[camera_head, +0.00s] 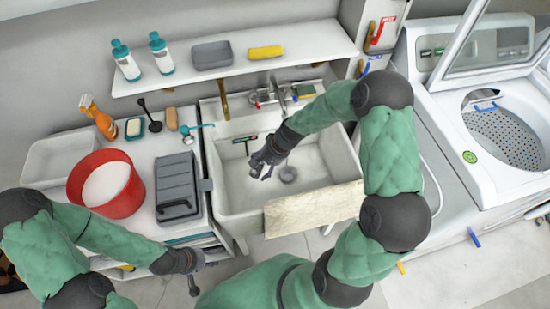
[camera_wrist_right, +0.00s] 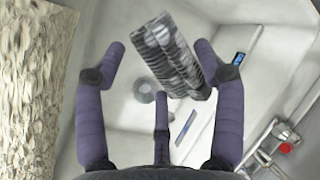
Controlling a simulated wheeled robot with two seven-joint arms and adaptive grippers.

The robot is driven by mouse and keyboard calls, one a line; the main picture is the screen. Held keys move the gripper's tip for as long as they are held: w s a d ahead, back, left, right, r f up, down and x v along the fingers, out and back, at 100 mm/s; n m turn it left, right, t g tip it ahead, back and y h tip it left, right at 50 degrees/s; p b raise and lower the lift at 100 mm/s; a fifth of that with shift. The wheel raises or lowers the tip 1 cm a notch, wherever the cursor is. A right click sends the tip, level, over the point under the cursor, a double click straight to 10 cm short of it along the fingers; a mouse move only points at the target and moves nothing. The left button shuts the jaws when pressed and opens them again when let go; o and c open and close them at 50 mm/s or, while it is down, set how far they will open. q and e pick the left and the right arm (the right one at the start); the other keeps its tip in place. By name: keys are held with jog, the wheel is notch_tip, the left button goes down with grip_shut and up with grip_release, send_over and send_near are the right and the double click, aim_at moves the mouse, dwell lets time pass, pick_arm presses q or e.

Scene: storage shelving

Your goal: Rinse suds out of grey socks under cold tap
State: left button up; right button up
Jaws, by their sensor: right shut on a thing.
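In the right wrist view a grey ribbed bundle, which looks like the grey socks (camera_wrist_right: 172,55), sits between the fingers of my right gripper (camera_wrist_right: 165,85), against the right-hand finger. My right gripper (camera_head: 263,168) is shut on it, over the white sink basin (camera_head: 232,198). In the head view the socks are hard to make out. The tap (camera_head: 280,95) stands at the back of the sink, behind my right gripper; no water stream is discernible. My left gripper (camera_head: 200,275) is empty, fingers spread, low in front of the counter.
A cream towel (camera_head: 312,208) hangs over the sink's front edge. A red bucket (camera_head: 124,203) with whitish contents, a dark grey box (camera_head: 177,185) and a white tray (camera_head: 35,165) stand left. An open washer (camera_head: 500,180) is right. A shelf (camera_head: 215,70) with bottles hangs above.

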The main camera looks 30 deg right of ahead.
jog(key=d+m, duration=0.1)
jog(key=m, duration=0.1)
jog(key=s+d+t, duration=0.1)
jog(key=shift+d+f+m+h+p, duration=0.3)
jog(key=shift+m+h+p, duration=0.05)
jog(key=shift+m+h, duration=0.05)
jog(key=shift+s+d+f+m, duration=0.1)
jog(key=shift+s+d+m, duration=0.1)
jog(key=shift+d+m, duration=0.1)
jog(key=shift+d+f, duration=0.1)
jog(key=w+d+f+p, duration=0.2)
jog(key=w+d, duration=0.7)
jog(key=w, duration=0.1)
jog(key=shift+d+f, duration=0.35)
jog(key=shift+f, duration=0.05)
jog(key=shift+s, duration=0.1)
